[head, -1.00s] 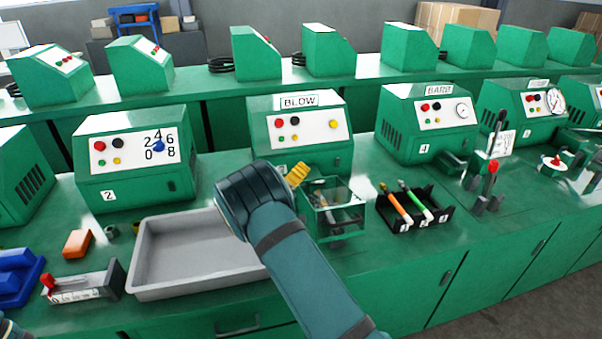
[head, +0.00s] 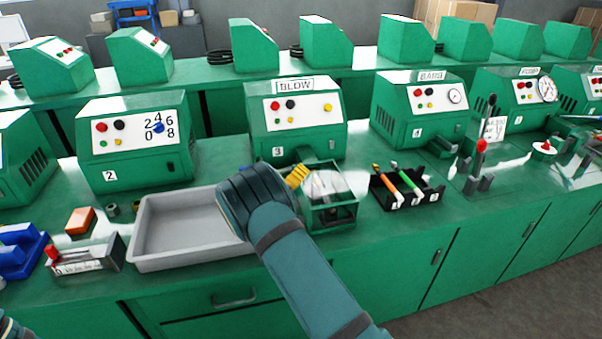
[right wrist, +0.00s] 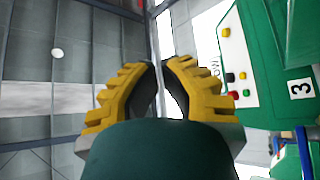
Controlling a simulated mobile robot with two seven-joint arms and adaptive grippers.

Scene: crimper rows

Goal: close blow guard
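The blow guard (head: 331,212) is a clear-sided box with a green frame. It stands on the bench in front of the green machine labelled BLOW (head: 295,120), number 3. A pale reflection lies across its upper clear panel, and I cannot tell how far the panel is swung. My right gripper (head: 298,175) has yellow ribbed fingers at the guard's upper left edge; contact is unclear. In the right wrist view its fingertips (right wrist: 161,68) are almost together, with only a thin gap and nothing clearly held. My left gripper is not shown; only a bit of my arm shows at lower left.
A grey tray (head: 150,262) lies left of the guard, partly behind my right arm. A black rack (head: 408,200) with orange and green tools stands to its right. Further right is a red-knobbed lever (head: 481,147). An orange block (head: 80,220) lies at left.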

